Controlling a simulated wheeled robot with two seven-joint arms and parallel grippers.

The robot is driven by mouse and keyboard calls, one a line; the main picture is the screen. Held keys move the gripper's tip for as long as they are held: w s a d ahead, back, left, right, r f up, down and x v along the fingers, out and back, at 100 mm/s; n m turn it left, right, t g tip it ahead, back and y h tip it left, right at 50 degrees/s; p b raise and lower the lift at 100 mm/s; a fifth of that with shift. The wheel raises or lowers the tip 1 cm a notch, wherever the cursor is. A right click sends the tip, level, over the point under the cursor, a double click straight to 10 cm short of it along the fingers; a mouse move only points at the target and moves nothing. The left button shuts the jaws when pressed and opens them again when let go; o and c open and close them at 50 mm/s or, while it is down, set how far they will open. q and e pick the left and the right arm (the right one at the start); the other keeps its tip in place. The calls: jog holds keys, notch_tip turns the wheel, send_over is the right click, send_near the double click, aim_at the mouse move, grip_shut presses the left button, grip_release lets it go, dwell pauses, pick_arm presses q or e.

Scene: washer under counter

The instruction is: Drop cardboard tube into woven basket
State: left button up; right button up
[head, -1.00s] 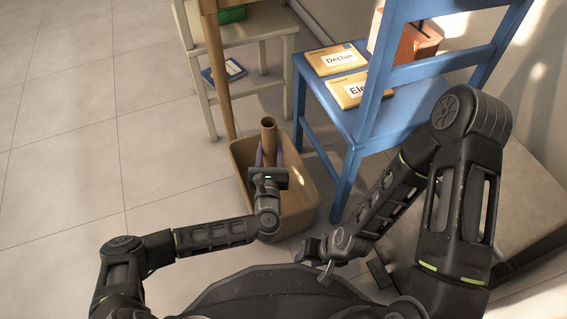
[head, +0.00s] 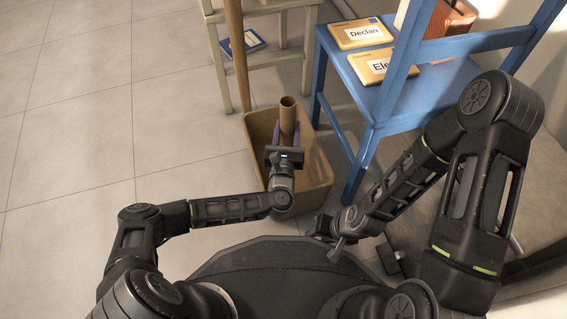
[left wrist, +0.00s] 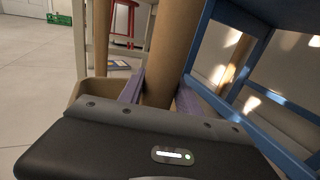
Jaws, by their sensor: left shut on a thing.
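The brown cardboard tube (head: 288,112) is upright between the fingers of my left gripper (head: 288,133), which is shut on it. In the left wrist view the tube (left wrist: 167,55) rises between the two purple fingers (left wrist: 164,96). The tan basket (head: 319,168) stands on the floor, under and around the gripper in the head view. The tube and gripper overlap its opening; the tube's lower end is hidden by the gripper. The basket's rim also shows in the left wrist view (left wrist: 88,88). My right gripper (head: 325,240) is low near my body, its fingers apart and empty.
A blue chair (head: 385,100) with name-labelled yellow books (head: 362,34) stands right of the basket. A pale stool (head: 262,55) with a wooden pole (head: 236,60) stands behind it. A blue book (head: 242,42) lies by the stool. The tiled floor at left is clear.

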aim_at(287, 116)
pick_arm(q)
jog(key=shift+f+b, duration=0.3)
jog(key=shift+f, duration=0.55)
jog(key=o, duration=1.4)
notch_tip(287, 116, up, 10)
jog(key=p, duration=0.5)
